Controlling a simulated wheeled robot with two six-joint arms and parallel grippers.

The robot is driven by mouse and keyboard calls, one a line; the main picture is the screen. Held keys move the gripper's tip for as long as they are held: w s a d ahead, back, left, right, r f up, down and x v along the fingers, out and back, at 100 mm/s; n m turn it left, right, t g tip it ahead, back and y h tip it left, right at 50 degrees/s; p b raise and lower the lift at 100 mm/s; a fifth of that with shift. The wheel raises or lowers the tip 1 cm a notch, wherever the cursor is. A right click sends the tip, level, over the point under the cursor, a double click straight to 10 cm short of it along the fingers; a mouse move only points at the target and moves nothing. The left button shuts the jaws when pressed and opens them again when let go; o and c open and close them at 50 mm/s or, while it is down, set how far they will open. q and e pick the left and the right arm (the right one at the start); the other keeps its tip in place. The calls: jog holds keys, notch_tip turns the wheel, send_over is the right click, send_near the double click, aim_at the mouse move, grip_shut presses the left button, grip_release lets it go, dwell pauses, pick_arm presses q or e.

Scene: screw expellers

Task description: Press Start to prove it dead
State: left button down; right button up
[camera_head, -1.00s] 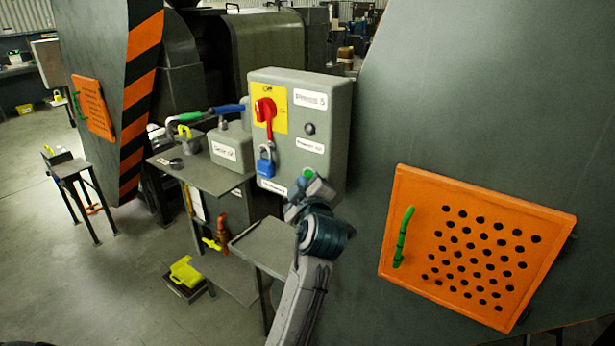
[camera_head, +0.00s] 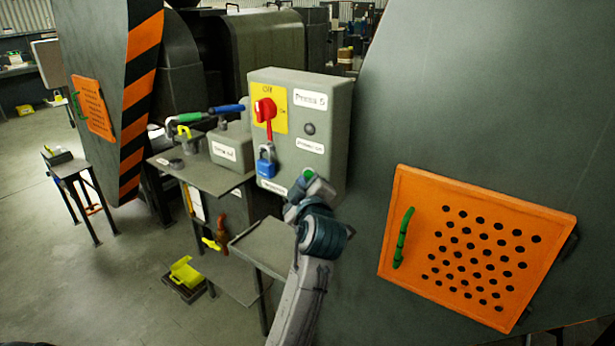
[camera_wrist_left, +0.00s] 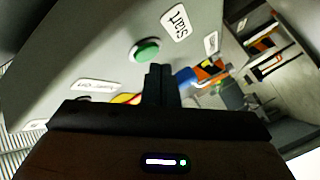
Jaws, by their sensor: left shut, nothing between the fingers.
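The green Start button (camera_head: 308,173) is low on the front of the grey control box (camera_head: 337,110). In the left wrist view, the round green button (camera_wrist_left: 146,50) sits beside a white "Start" label (camera_wrist_left: 176,25). My left gripper (camera_wrist_left: 160,70) is shut and empty, its tips close to the button's lower edge in that view. I cannot tell whether they touch it. In the head view my left gripper (camera_head: 312,187) is in front of the box's lower right part and partly covers it. A red rotary handle (camera_head: 265,110) has a blue padlock (camera_head: 266,165) hanging below it. My right gripper is out of view.
A small grey shelf (camera_head: 270,245) stands below the box. An orange perforated guard (camera_head: 475,245) with a green handle is on the machine at right. The floor at left is mostly open.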

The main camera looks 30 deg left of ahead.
pick_arm(q)
jog(key=shift+w, duration=0.1)
dwell(0.6)
jog(key=shift+w+b, duration=0.3)
jog(key=shift+w, duration=0.15)
dwell(0.3)
jog(key=shift+s, duration=0.6)
jog(key=s, duration=0.6)
jog(key=shift+a, duration=0.25)
dwell(0.8)
